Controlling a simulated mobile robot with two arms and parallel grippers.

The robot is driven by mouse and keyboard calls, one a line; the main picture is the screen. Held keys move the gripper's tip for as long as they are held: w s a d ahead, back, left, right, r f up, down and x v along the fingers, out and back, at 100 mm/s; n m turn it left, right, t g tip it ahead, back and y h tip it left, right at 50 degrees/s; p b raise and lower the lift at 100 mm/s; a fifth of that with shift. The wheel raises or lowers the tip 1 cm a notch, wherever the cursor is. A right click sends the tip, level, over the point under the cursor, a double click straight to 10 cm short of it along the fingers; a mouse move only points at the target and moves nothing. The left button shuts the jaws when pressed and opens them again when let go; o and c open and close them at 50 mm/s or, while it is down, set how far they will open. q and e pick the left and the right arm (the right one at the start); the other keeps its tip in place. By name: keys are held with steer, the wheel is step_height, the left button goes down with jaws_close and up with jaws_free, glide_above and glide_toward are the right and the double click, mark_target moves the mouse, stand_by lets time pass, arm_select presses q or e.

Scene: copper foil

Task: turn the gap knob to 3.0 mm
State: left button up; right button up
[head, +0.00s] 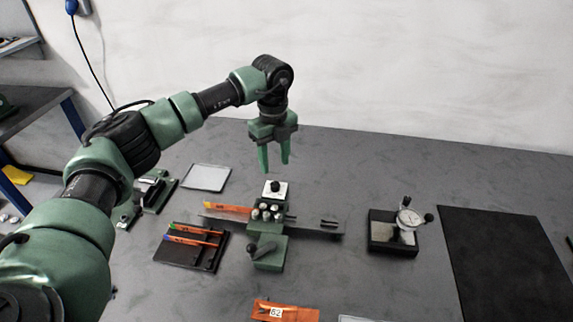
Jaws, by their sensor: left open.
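The gap knob (275,186) is a small black knob on a pale plate at the back of a green bench device (268,231). The scale marks on the plate are too small to read. My left gripper (274,168) hangs fingers down, just above the knob in the picture. Its green fingers are apart with nothing between them. I cannot tell the exact height between fingertips and knob. My right gripper is not in view.
A copper-coloured strip (226,208) runs into the device from the left. A black tray (188,256) with orange strips stands left of it. A dial gauge (408,220) on a black base stands right. A black mat (506,262) lies far right. The table's back is clear.

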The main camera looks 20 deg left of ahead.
mark_target(275, 184)
arm_select(q)
steer(key=shift+w+f, duration=0.15)
steer(key=shift+f, duration=0.05)
steer(key=f, duration=0.1)
steer(key=s+f+p, duration=0.1)
steer(key=f, duration=0.4)
steer(key=shift+w+f+p, duration=0.2)
steer(key=shift+f+p, duration=0.1)
steer(key=shift+p, duration=0.05)
steer(key=shift+f, duration=0.25)
jaws_close()
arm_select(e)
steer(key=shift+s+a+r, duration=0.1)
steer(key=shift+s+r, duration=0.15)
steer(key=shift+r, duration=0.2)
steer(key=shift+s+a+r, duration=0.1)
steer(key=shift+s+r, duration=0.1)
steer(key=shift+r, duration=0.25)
